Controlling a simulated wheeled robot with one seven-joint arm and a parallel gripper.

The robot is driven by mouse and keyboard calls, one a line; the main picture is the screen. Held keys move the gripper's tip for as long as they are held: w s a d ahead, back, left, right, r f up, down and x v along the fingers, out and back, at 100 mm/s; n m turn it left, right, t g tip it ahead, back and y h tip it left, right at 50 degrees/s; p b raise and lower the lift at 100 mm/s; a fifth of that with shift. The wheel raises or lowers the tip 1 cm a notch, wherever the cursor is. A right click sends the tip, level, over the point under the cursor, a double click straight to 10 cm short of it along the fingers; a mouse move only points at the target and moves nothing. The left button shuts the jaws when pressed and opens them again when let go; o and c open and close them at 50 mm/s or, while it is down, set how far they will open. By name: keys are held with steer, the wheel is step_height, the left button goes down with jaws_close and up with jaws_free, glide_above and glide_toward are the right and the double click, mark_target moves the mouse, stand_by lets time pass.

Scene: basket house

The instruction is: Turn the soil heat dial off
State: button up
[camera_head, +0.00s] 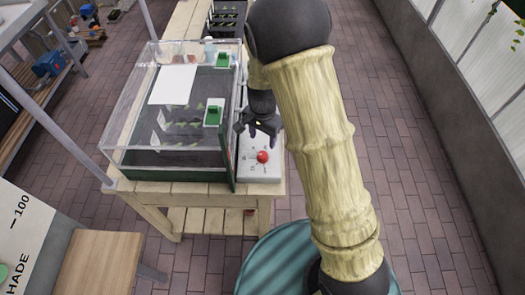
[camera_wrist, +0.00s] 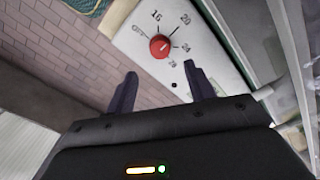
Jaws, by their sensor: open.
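The soil heat dial is a red round knob (camera_head: 263,157) on a white panel (camera_head: 262,172) at the right front corner of the wooden bench. In the wrist view the red knob (camera_wrist: 160,46) sits among printed marks, with 16, 20 and 24 readable and another mark at the left that looks like "Off". A pale pointer line on the knob is too small to read surely. My gripper (camera_head: 262,132) is open and empty, just behind and above the knob. In the wrist view its two fingers (camera_wrist: 158,88) are apart, short of the knob and not touching it.
A clear glass box (camera_head: 125,157) with a dark green front edge stands on the wooden bench (camera_head: 195,190), close left of the panel. A wooden stool (camera_head: 98,262) is at lower left. The brick floor at right is clear.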

mark_target(263, 154)
step_height(263, 154, down, 9)
steer(key=shift+r+p, duration=0.1)
steer(key=shift+p, duration=0.25)
steer(key=shift+c, duration=0.4)
steer(key=c, duration=0.9)
